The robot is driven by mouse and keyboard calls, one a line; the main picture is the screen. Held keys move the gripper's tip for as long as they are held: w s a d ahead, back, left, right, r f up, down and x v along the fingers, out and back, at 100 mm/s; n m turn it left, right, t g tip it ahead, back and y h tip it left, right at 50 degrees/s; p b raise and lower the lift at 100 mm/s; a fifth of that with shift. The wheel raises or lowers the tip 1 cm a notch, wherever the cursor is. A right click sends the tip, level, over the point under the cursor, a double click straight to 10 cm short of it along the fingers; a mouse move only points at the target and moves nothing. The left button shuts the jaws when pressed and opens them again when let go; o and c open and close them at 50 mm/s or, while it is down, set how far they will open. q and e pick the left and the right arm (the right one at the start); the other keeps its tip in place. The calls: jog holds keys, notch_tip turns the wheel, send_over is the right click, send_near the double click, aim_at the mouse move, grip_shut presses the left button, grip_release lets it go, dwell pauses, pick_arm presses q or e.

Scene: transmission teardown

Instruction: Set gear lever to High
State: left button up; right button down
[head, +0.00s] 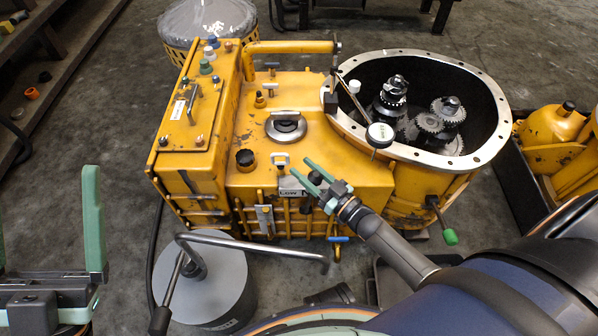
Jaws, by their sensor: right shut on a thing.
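The yellow transmission housing (345,150) stands in the middle of the head view. My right gripper (303,174), with green fingers, is at this label, shut on a small black knob (315,177) that appears to be the gear lever's. The lever's shaft is mostly hidden, so I cannot tell its exact position. My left gripper (48,235) is at the lower left, open and empty, away from the housing.
A bent metal crank bar (255,246) and a grey cylinder (205,285) stand in front of the housing. A dial gauge (380,134) sits at the rim of the open bell with gears. A green-tipped lever (449,236) sticks out at the right.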

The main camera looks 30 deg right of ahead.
jog(key=d+m+b, duration=0.1)
jog(key=s+d+t+b, duration=0.1)
jog(key=s+d+f+m+t+b, duration=0.1)
jog(key=d, duration=0.1)
jog(key=shift+f+m, duration=0.1)
jog(key=shift+m, duration=0.2)
jog(key=shift+s+d+m+t+b, duration=0.3)
jog(key=shift+d+m+t+b, duration=0.1)
jog(key=shift+d+b, duration=0.15)
pick_arm(q)
jog(key=shift+m+g, duration=0.3)
jog(key=shift+g, duration=0.1)
jog(key=f, duration=0.3)
jog(key=d+f, duration=0.1)
jog(key=f, duration=0.1)
jog(key=shift+w+f, duration=0.1)
jog(key=shift+f, duration=0.15)
jog(key=shift+a, duration=0.1)
jog(key=shift+r, duration=0.1)
pick_arm(e)
jog(key=shift+c, duration=1.8)
grip_release()
pick_arm(q)
jog(key=shift+a+r+p, duration=0.1)
jog(key=shift+r+p, duration=0.55)
jog(key=shift+p, duration=0.05)
pick_arm(e)
jog(key=v, duration=1.2)
jog(key=shift+s, duration=0.25)
jog(key=shift+s+d, duration=0.1)
